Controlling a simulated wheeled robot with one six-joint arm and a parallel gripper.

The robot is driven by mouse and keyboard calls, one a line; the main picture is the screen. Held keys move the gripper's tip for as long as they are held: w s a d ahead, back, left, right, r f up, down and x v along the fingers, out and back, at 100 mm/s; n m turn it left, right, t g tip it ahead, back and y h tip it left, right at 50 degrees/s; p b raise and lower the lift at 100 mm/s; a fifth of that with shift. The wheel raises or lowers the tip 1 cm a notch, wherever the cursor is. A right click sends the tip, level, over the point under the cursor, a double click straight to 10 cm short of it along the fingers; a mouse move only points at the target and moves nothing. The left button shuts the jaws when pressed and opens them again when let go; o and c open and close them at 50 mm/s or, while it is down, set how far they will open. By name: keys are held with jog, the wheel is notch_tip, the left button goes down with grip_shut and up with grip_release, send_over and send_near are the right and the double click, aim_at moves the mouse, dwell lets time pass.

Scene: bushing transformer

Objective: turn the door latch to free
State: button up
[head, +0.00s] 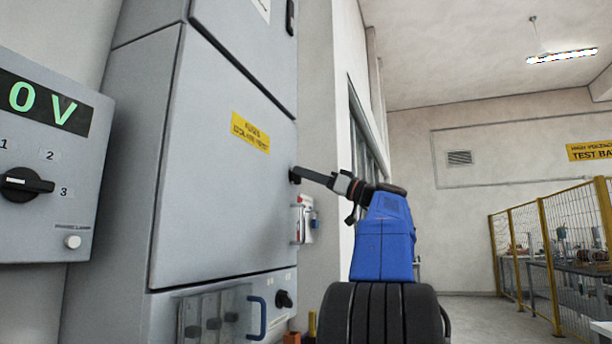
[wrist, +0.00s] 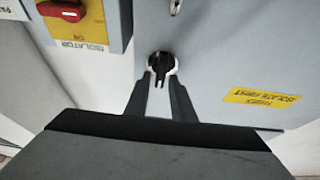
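The door latch (wrist: 160,63) is a small black knob on a pale round plate on the grey cabinet door (wrist: 215,60). In the wrist view its narrow grip points down toward my gripper (wrist: 160,82). The two dark fingers stand apart, one on each side of the latch, with a light gap between them lower down. I cannot tell whether the fingertips press on the latch. In the head view my gripper (head: 300,175) reaches the right edge of the cabinet door (head: 220,190), where its tips hide the latch.
A yellow sign (head: 250,132) is on the door. A red isolator handle (wrist: 62,10) on a yellow plate is at the upper left in the wrist view. Below the door are a clear cover with a blue handle (head: 257,318) and a black knob (head: 284,299). A control box (head: 50,225) stands left.

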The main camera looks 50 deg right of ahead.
grip_shut()
jog(key=shift+m, duration=0.4)
jog(key=shift+d+f+m+g+h, duration=0.1)
jog(key=shift+m+g+h, duration=0.35)
jog(key=shift+m+h, duration=2.05)
jog(key=shift+d+m+g+h, duration=0.1)
jog(key=shift+m+g+h, duration=0.3)
jog(key=shift+m, duration=4.25)
jog(key=shift+f+m+g+h, duration=0.1)
jog(key=shift+m+g+h, duration=0.85)
jog(key=shift+m, duration=2.6)
jog(key=shift+t+h, duration=0.35)
jog(key=shift+t, duration=0.05)
